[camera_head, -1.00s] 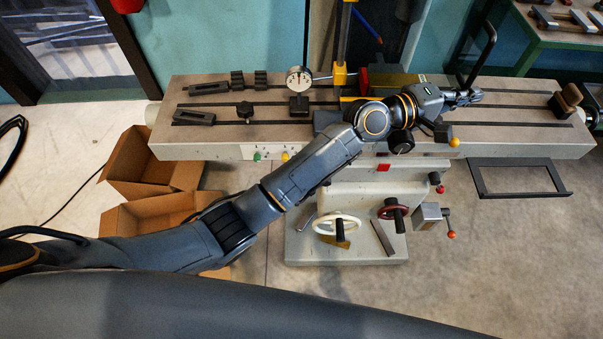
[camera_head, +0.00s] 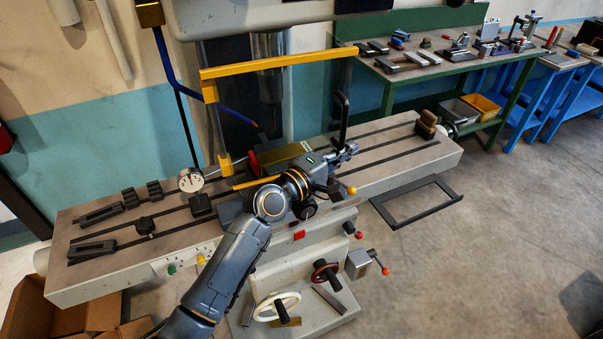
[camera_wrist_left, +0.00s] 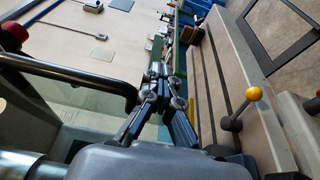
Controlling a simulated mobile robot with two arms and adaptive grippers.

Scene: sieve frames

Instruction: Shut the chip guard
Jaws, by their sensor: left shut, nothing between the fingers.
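The chip guard has a yellow frame (camera_head: 285,66) and stands above the milling machine's table in the head view. Its upper bar is well above the table, and a yellow upright (camera_head: 224,163) shows at its left. A black bar handle (camera_head: 343,118) stands at its right side. The handle also crosses the left of the left wrist view (camera_wrist_left: 75,76). My left gripper (camera_head: 349,151) is shut and empty beside the handle's lower end; I cannot tell whether they touch. Its fingers show in the wrist view (camera_wrist_left: 163,78). My left forearm hides part of the machine front. My right gripper is out of view.
A yellow-knobbed lever (camera_wrist_left: 252,95) is close to my wrist.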

